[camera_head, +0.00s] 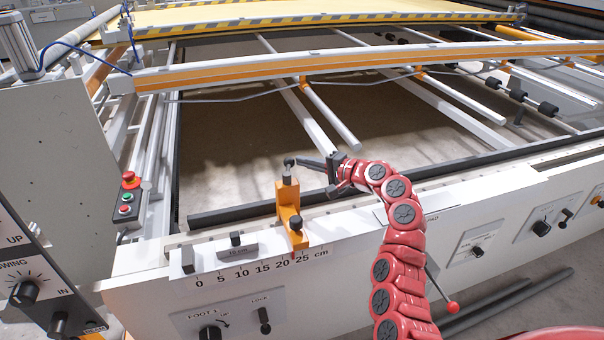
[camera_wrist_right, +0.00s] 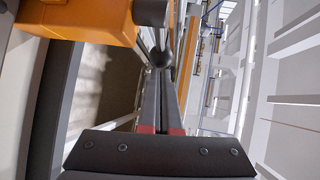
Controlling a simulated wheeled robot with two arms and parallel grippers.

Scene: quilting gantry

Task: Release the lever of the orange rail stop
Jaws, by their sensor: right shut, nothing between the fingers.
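The orange rail stop (camera_head: 288,205) stands on the front rail by the 20 to 25 marks of the cm scale. A short dark lever with a round knob (camera_head: 289,162) shows at its top. My right gripper (camera_head: 299,161) is shut and empty, with its fingertips pointing left at the knob. In the right wrist view the orange stop (camera_wrist_right: 90,20) is at upper left, and a dark round knob (camera_wrist_right: 160,58) shows at the tips of the shut fingers (camera_wrist_right: 162,75). I cannot tell if they touch. My left gripper is not in view.
A small grey block (camera_head: 237,246) sits on the rail left of the stop. The white front panel (camera_head: 330,265) carries knobs and switches. A red emergency button (camera_head: 129,178) is at left. The gantry bar (camera_head: 380,62) crosses behind, with open frame space between.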

